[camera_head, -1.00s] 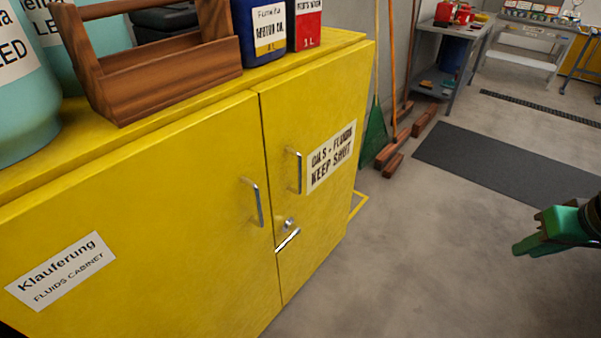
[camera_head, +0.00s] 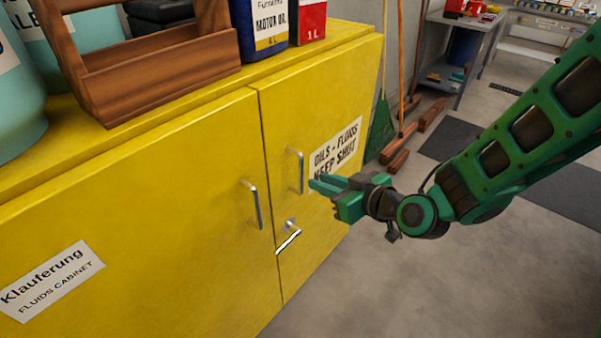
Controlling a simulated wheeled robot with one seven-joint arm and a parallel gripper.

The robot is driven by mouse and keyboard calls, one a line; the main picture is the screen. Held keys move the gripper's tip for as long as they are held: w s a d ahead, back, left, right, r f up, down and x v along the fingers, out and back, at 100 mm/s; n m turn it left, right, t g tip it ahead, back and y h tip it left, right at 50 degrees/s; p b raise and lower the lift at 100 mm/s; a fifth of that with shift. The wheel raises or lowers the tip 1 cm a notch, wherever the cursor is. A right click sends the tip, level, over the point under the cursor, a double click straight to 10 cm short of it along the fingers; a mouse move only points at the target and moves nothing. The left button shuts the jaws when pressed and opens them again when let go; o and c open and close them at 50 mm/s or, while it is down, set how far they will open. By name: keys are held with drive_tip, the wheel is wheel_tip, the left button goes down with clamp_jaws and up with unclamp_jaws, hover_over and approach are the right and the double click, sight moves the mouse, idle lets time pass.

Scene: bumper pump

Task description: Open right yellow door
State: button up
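The right yellow door (camera_head: 335,93) of the cabinet is shut. It has a vertical metal bar handle (camera_head: 300,172) near its left edge and a white "OILS - FLUIDS KEEP SHUT" label (camera_head: 347,140). A lock with a metal lever (camera_head: 289,240) sits below the handle, near the seam. The left door (camera_head: 150,190) is also shut and has its own bar handle (camera_head: 256,205). My green gripper (camera_head: 316,187) is in front of the right door, its tips just right of the right handle. The fingers overlap in this view, so their opening is unclear. Contact with the handle cannot be told.
On the cabinet top (camera_head: 100,150) stand a wooden tool carrier (camera_head: 160,80), a blue oil can (camera_head: 265,30), a red can (camera_head: 311,20) and teal bottles. A green broom (camera_head: 381,130) and bricks (camera_head: 398,150) are beyond the cabinet's right side. Floor in front is clear.

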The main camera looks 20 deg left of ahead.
sight(301, 173)
drive_tip(key=x, duration=0.9)
drive_tip(key=shift+w+f, duration=0.15)
drive_tip(key=shift+w, duration=0.2)
drive_tip(key=shift+c, duration=0.4)
clamp_jaws()
drive_tip(key=shift+w+a, duration=0.1)
drive_tip(key=shift+a, duration=0.05)
